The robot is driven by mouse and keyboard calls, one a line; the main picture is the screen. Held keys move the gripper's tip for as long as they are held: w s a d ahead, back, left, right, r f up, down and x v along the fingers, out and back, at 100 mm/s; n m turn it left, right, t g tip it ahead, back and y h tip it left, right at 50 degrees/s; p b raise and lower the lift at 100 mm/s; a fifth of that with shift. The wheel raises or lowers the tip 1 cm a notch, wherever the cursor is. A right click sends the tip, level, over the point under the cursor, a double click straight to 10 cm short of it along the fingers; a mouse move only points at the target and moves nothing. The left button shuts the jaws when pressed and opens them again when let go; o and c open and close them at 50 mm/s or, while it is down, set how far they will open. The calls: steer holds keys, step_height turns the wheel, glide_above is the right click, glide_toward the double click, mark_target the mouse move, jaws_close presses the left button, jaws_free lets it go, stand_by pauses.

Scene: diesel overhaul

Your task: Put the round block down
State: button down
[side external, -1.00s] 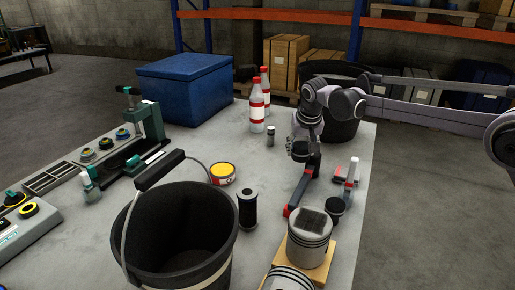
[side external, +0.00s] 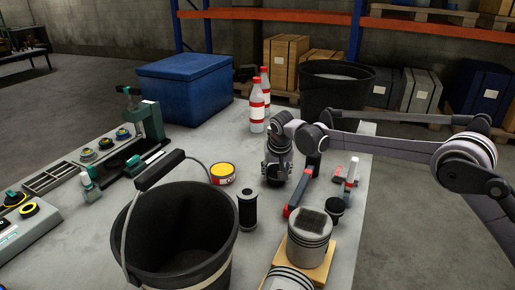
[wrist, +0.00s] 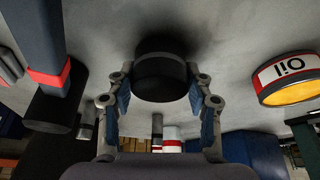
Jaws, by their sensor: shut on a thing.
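The round block (wrist: 160,78) is a short black cylinder, seen in the wrist view between the two blue-padded fingers of my gripper (wrist: 160,105). My gripper is shut on it. A dark shadow lies on the grey tabletop (wrist: 110,25) right beside the block; I cannot tell whether block and table touch. In the side view my gripper (side external: 276,178) points down, low over the table, between the yellow-topped oil tin and a red and dark bar. The block is hard to make out there, dark among the fingers.
The oil tin (side external: 222,173) stands left of my gripper, and the bar (side external: 299,192) lies to its right. A black cylinder (side external: 247,209), a large bucket (side external: 180,235) and a piston (side external: 309,240) are nearer the camera. White bottles (side external: 257,112) stand behind.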

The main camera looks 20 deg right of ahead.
steer(key=shift+f, duration=0.15)
steer(key=c, duration=0.6)
jaws_free()
steer(key=shift+o, duration=0.2)
steer(key=v, duration=1.2)
steer(key=s+d+r, duration=0.5)
steer(key=s+d+r+n+t+y, duration=0.1)
steer(key=s+d+r+n, duration=0.1)
steer(key=s+d, duration=0.6)
steer(key=s+d+f, duration=0.1)
steer(key=s+f, duration=0.1)
steer(key=s, duration=0.5)
steer(key=s+d+f+n+t, duration=0.1)
steer(key=s+d+f, duration=0.1)
steer(key=s, duration=0.5)
steer(key=s+d+f, duration=0.1)
steer(key=s+f, duration=0.3)
steer(key=s, duration=0.3)
steer(key=shift+d+f+n+t, duration=0.25)
steer(key=shift+d+n+t, duration=0.05)
steer(key=shift+d+t, duration=0.1)
